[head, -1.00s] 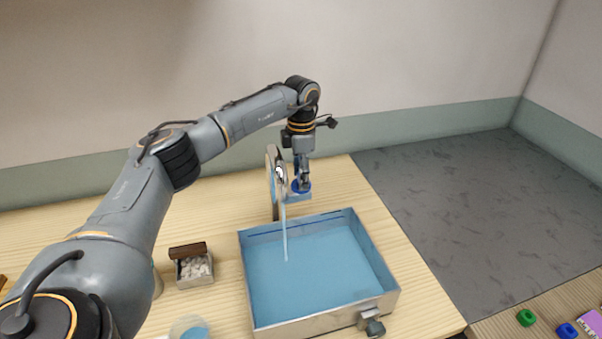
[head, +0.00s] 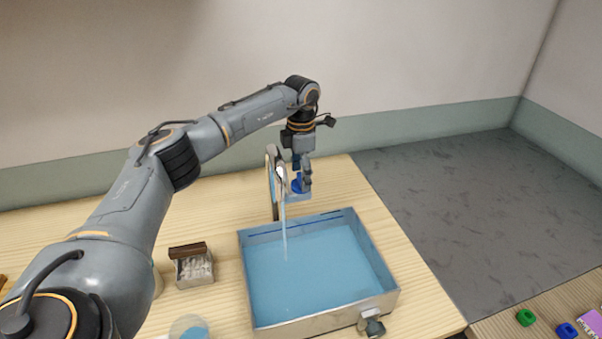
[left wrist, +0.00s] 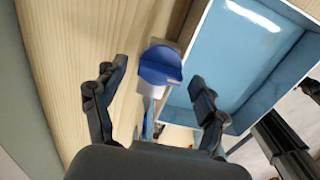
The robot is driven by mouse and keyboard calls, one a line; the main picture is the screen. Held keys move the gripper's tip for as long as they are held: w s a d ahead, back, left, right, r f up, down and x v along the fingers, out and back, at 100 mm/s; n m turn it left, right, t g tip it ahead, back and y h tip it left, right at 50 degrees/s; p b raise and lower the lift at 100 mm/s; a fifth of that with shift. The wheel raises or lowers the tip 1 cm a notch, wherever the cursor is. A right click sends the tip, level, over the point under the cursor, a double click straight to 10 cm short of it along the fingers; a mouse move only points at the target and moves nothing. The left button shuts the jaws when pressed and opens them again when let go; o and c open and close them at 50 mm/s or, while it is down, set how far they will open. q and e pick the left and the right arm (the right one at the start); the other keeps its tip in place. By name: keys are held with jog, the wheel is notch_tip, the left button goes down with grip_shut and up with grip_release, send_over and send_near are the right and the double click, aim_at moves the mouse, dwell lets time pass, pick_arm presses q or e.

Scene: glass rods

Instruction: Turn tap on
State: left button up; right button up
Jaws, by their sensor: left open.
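The tap has a curved shiny spout (head: 281,165) behind the basin, and a thin stream of water (head: 285,235) runs from it into the basin. Its blue knob (head: 297,184) sits on a pale blue base beside the spout; the round knob with a raised ridge also shows in the left wrist view (left wrist: 160,66). My left gripper (head: 303,174) points down at the knob. In the left wrist view the gripper (left wrist: 159,74) is open, with one finger on each side of the knob and gaps between. My right gripper is not seen.
The metal-walled basin (head: 388,268) holds blue water and has a dark-handled valve (head: 373,325) at its front. A small box of pale pieces (head: 195,270) and a round vessel (head: 188,328) stand left of it. Bare wood lies around the tap.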

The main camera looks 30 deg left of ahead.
pick_arm(q)
notch_tip(320, 180, up, 12)
dwell(0.6)
jog(key=shift+r, duration=0.1)
